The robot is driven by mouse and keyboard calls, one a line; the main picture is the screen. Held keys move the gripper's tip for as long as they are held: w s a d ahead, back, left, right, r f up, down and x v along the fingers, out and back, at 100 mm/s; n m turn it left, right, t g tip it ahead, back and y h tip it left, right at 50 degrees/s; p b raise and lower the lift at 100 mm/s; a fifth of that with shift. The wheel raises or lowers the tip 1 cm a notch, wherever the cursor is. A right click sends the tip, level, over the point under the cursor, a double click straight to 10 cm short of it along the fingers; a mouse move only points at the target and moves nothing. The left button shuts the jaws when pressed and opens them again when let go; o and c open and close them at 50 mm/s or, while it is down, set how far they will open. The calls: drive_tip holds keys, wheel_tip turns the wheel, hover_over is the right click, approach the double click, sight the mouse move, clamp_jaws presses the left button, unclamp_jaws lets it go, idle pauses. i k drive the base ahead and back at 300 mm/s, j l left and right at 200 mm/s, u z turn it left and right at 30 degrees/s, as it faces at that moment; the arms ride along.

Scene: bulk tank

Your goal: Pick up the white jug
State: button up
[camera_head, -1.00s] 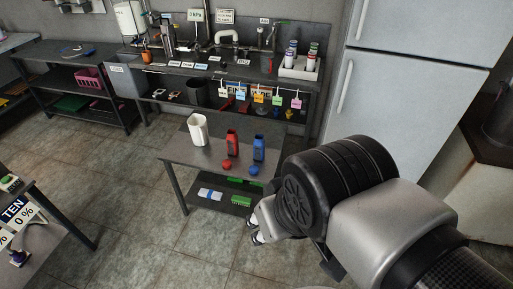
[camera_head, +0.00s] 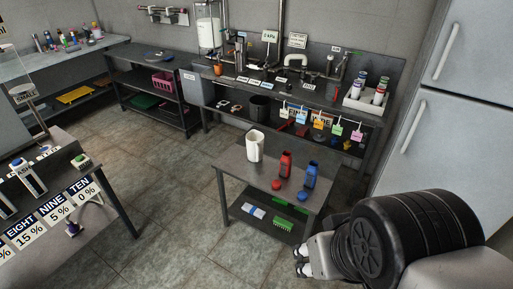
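The white jug (camera_head: 256,145) stands upright on the left back part of a small grey table (camera_head: 238,166) near the middle of the view. My gripper (camera_head: 304,262) shows only in part at the lower right, in front of the table's right side and well apart from the jug. My own arm hides much of it, so I cannot tell how its fingers stand.
A red bottle (camera_head: 285,165) and a blue bottle (camera_head: 310,174) stand right of the jug, with a red cap (camera_head: 276,184) and a blue cap (camera_head: 304,197) before them. A counter (camera_head: 270,87) is behind. A numbered bench (camera_head: 95,168) is at left. Floor between is clear.

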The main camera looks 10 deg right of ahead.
sight(254, 139)
drive_tip(key=i+j+u, duration=0.1)
drive_tip(key=i+j, duration=0.15)
drive_tip(key=i, duration=0.4)
drive_tip(key=i+j+u, duration=0.15)
drive_tip(key=i, duration=0.5)
drive_tip(key=i+j+u, duration=0.1)
drive_tip(key=i, duration=0.6)
